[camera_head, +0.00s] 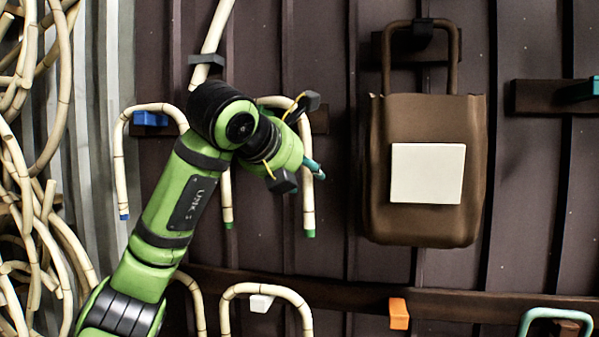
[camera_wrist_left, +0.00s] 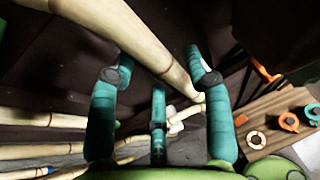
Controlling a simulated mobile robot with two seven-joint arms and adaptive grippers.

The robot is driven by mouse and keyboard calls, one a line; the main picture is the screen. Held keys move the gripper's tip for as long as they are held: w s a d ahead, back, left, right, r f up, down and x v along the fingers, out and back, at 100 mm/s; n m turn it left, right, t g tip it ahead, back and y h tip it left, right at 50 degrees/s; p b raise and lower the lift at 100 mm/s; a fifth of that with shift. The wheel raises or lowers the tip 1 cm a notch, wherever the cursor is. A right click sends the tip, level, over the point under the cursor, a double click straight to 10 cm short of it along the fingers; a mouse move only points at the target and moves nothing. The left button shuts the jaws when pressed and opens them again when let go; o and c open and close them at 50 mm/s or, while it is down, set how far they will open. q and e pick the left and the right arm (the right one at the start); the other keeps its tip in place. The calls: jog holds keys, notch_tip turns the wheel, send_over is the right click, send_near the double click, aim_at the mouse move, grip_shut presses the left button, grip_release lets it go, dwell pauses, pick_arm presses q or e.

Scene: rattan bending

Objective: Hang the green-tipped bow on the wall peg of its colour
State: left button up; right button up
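The green-tipped bow is a pale cane arch in the head view, with its left leg (camera_head: 227,195) and right leg (camera_head: 308,210) hanging down. Its green tips point down; much of its top is hidden behind my left gripper (camera_head: 303,150). A dark wall board (camera_head: 319,119) shows behind the bow; any peg there is hidden, so I cannot tell whether the bow rests on one. In the left wrist view my left gripper (camera_wrist_left: 158,74) has its teal fingers spread wide. A pale cane (camera_wrist_left: 150,45) crosses between them, not visibly clamped. My right gripper is out of view.
A blue-tipped bow (camera_head: 120,170) hangs by a blue peg (camera_head: 150,118). A brown bag (camera_head: 425,220) hangs to the right. Below are a white peg (camera_head: 261,303) with a bow and an orange peg (camera_head: 398,313).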

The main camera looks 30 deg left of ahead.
pick_arm(q)
jog(key=shift+s, duration=0.1)
jog(key=v, duration=1.2)
jog(key=shift+d, duration=0.1)
jog(key=s+d, duration=0.2)
jog(key=s, duration=0.6)
jog(key=shift+s, duration=0.35)
jog(key=shift+d, duration=0.1)
dwell(0.5)
